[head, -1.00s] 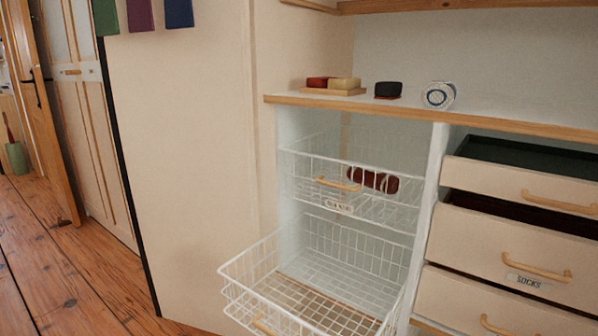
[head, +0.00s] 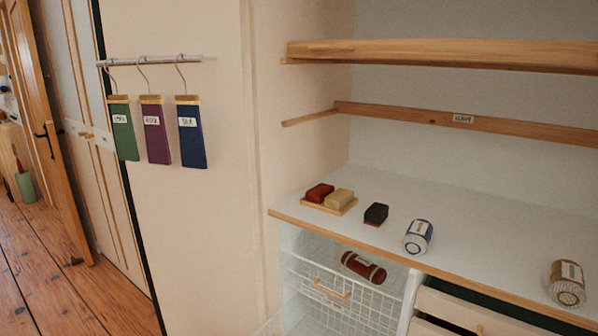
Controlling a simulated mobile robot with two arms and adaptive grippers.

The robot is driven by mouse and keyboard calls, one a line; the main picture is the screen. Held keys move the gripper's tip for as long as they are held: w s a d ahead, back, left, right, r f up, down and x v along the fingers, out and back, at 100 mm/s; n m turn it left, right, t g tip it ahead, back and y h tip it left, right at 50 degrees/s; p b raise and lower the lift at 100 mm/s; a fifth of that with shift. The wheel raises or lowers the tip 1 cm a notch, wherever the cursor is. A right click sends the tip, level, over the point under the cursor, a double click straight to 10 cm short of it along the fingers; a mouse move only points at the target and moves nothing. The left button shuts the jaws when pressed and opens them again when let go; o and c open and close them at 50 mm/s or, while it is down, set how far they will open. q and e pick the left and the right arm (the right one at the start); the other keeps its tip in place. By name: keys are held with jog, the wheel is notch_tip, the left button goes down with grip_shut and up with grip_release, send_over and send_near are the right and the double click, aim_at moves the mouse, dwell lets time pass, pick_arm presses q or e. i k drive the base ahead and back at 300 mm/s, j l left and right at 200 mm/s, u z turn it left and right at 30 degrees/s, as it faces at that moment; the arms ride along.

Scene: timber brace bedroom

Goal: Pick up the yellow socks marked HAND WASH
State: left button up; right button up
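No thing in the head view can be surely told as the yellow socks marked HAND WASH. A yellow-tan block-like item (head: 339,199) lies beside a red one (head: 319,192) on a small wooden tray (head: 311,205), on the white counter. A tan roll with a pale label (head: 567,284) sits at the counter's right end; its label is too small to read. A blue-and-white roll (head: 418,237) is also on the counter. A dark red roll with a pale band (head: 363,267) lies in the upper wire basket (head: 330,290). Neither gripper is in view.
A dark block (head: 376,214) sits mid-counter (head: 480,230). Wooden shelves (head: 450,55) are above. Green, purple and blue labelled pieces (head: 156,133) hang from a rail at left. Drawers (head: 460,312) are at the lower right. Wooden floor (head: 60,280) is clear at left.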

aim_at(567, 290)
jog(key=z, duration=1.45)
